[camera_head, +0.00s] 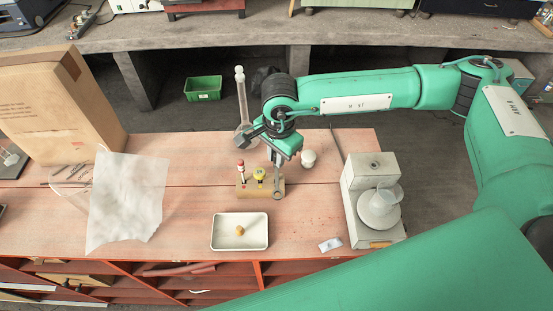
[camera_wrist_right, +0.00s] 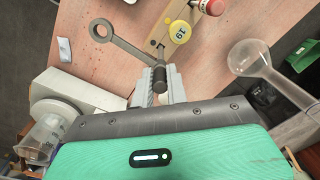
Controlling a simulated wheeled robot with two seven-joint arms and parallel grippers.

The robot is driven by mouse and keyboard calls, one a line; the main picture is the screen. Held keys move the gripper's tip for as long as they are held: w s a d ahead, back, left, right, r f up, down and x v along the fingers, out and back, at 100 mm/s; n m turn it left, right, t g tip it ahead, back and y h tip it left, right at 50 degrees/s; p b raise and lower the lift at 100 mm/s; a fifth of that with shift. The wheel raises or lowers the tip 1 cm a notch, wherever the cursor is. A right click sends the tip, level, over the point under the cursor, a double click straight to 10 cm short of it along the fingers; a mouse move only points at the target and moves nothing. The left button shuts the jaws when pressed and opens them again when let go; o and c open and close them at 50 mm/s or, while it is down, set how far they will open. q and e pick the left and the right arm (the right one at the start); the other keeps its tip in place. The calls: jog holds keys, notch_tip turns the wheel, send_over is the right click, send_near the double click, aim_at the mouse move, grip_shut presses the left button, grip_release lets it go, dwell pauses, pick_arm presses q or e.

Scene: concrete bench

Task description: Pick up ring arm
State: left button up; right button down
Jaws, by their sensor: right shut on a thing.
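The ring arm is a grey metal rod with an open ring at one end. In the head view the ring arm (camera_head: 277,186) hangs ring down at the right end of a wooden block (camera_head: 247,188). In the right wrist view the ring arm (camera_wrist_right: 127,47) reaches up and left from the jaws, with its ring over the bench. My right gripper (camera_head: 279,160) is shut on its other end, a dark knob, as the right wrist view (camera_wrist_right: 160,84) shows. Whether the ring arm still touches the block I cannot tell. My left gripper is not in view.
A red-topped piece (camera_head: 241,170) and a yellow-topped piece (camera_head: 260,173) stand in the block. A long-necked flask (camera_head: 242,100) is behind. A white tray (camera_head: 226,231) with a small brown lump lies in front. A grey balance (camera_head: 361,181) stands right; crumpled paper (camera_head: 126,197) lies left.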

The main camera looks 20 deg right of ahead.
notch_tip(320, 180, up, 25)
jog(key=p, duration=0.5)
jog(key=shift+p, duration=0.3)
dwell(0.3)
jog(key=shift+f, duration=0.15)
